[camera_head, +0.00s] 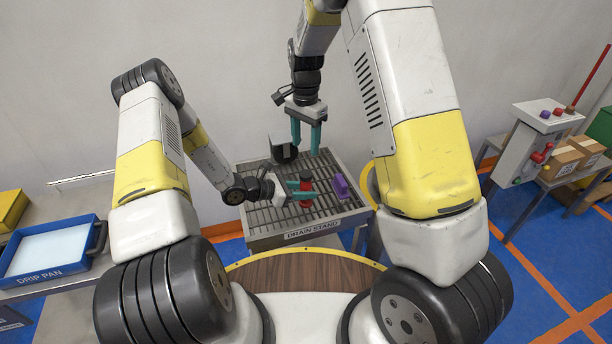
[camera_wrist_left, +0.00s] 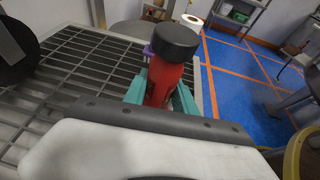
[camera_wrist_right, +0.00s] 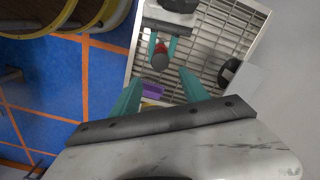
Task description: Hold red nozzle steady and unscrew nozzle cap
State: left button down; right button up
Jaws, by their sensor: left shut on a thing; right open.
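The red nozzle (camera_head: 306,184) stands upright over the slatted drain stand (camera_head: 300,231). My left gripper (camera_head: 308,190) is shut on its red body, which shows between the teal fingers in the left wrist view (camera_wrist_left: 164,82). The black nozzle cap (camera_wrist_left: 176,40) sits on top of the nozzle, above the left fingers. In the right wrist view the cap (camera_wrist_right: 160,62) is seen from above, beyond the fingertips. My right gripper (camera_head: 306,147) is open and empty, pointing down, above and behind the nozzle.
A purple block (camera_head: 340,186) lies on the stand right of the nozzle. A grey box with a black round face (camera_head: 284,150) is at the stand's back. A blue drip pan (camera_head: 50,250) is at far left. A side table with cartons (camera_head: 575,155) is at right.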

aim_at(306, 173)
jog(key=shift+f+m, duration=1)
jog(key=shift+f, duration=0.8)
jog(key=shift+f+m, duration=1)
jog(key=shift+f, duration=0.75)
jog(key=shift+f+m, duration=1)
jog(key=shift+f, duration=0.8)
grip_shut()
jog(key=n, duration=1.7)
jog(key=shift+n, duration=0.4)
jog(key=n, duration=0.5)
jog(key=shift+r, duration=0.1)
jog(key=shift+c, duration=0.2)
grip_release()
